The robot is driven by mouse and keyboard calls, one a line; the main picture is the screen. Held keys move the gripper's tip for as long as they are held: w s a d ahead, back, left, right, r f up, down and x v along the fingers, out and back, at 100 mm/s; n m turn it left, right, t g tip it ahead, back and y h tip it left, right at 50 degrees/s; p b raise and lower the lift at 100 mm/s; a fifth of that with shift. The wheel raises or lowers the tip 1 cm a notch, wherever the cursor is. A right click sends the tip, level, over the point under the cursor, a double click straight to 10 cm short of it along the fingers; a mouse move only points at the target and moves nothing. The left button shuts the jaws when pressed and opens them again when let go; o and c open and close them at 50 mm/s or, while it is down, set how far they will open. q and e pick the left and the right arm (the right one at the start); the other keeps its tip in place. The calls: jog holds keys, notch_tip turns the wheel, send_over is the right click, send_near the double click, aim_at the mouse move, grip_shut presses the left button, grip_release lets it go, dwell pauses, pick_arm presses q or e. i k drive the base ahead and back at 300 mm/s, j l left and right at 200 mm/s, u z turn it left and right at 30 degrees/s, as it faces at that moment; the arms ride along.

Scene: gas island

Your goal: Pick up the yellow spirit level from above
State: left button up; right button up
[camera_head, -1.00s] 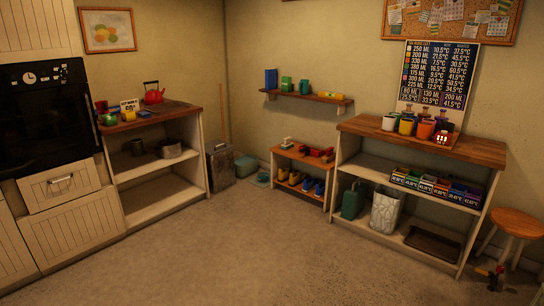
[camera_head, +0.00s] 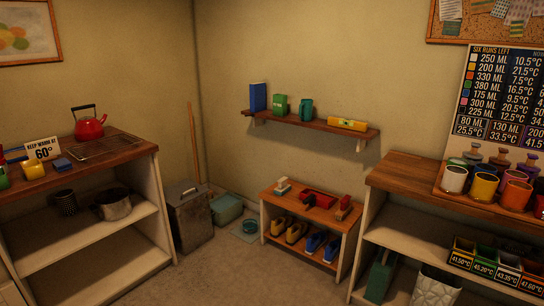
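The yellow spirit level (camera_head: 347,124) lies flat near the right end of a wooden wall shelf (camera_head: 310,125). A teal mug (camera_head: 306,109), a green box (camera_head: 279,105) and a tall blue box (camera_head: 258,96) stand to its left on the same shelf. Neither of my grippers shows in the head view, so nothing is seen touching the level.
A low bench (camera_head: 300,217) with shoes stands below the shelf. A counter (camera_head: 430,190) with several coloured cups is at the right; a counter with a red kettle (camera_head: 89,125) is at the left. Clear floor (camera_head: 225,275) lies between them.

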aim_at(343, 124)
jog(key=i+j+z, duration=0.1)
jog(key=i+z, duration=0.2)
jog(key=i, duration=0.2)
jog(key=i+j+z, duration=0.25)
jog(key=i, duration=0.25)
jog(key=i+j+z, duration=0.3)
jog(key=i, duration=0.2)
